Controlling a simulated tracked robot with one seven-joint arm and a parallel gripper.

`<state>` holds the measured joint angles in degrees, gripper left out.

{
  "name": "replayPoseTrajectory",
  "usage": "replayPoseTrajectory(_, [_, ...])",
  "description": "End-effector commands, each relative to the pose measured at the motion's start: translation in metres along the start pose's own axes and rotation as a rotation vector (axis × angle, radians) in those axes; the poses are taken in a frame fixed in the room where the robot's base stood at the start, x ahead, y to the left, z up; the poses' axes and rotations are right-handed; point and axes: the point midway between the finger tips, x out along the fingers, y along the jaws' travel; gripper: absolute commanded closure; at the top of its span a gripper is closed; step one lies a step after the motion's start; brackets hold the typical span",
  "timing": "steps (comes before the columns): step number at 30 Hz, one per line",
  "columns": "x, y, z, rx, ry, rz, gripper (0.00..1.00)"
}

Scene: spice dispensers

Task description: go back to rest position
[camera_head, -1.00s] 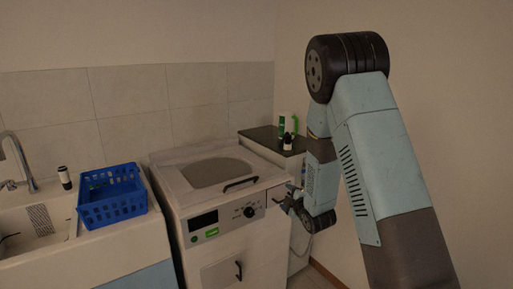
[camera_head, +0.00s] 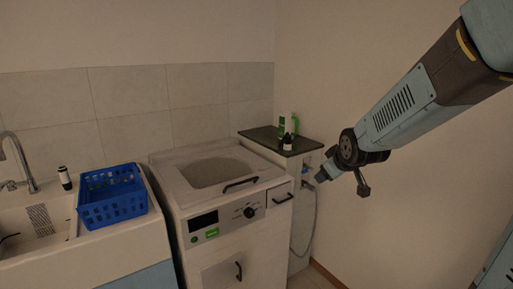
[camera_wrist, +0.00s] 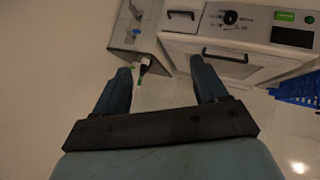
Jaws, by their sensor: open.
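My gripper (camera_head: 324,174) is in the air to the right of the small dark-topped cabinet in the head view. In the wrist view its two blue fingers (camera_wrist: 161,65) are spread apart with nothing held between them. My arm reaches in from the upper right of the head view, bent at the wrist.
A dark bottle (camera_head: 288,142) and a green-and-white bottle (camera_head: 282,124) stand on the cabinet top (camera_head: 262,136). A white washing machine (camera_head: 222,220) stands to its left.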

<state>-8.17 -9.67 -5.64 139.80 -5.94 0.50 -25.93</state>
Motion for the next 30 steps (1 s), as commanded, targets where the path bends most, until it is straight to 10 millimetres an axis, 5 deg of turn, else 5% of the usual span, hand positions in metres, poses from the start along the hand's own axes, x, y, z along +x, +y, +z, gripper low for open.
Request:
replayPoseTrajectory(18, [-0.18,-0.03,0.071,0.447,-0.273,-0.056,0.28])
replayPoseTrajectory(24, [-0.219,-0.047,0.092,0.542,-0.343,-0.061,0.28])
replayPoseTrajectory(30, [-0.231,-0.053,0.101,0.576,-0.371,-0.062,0.28])
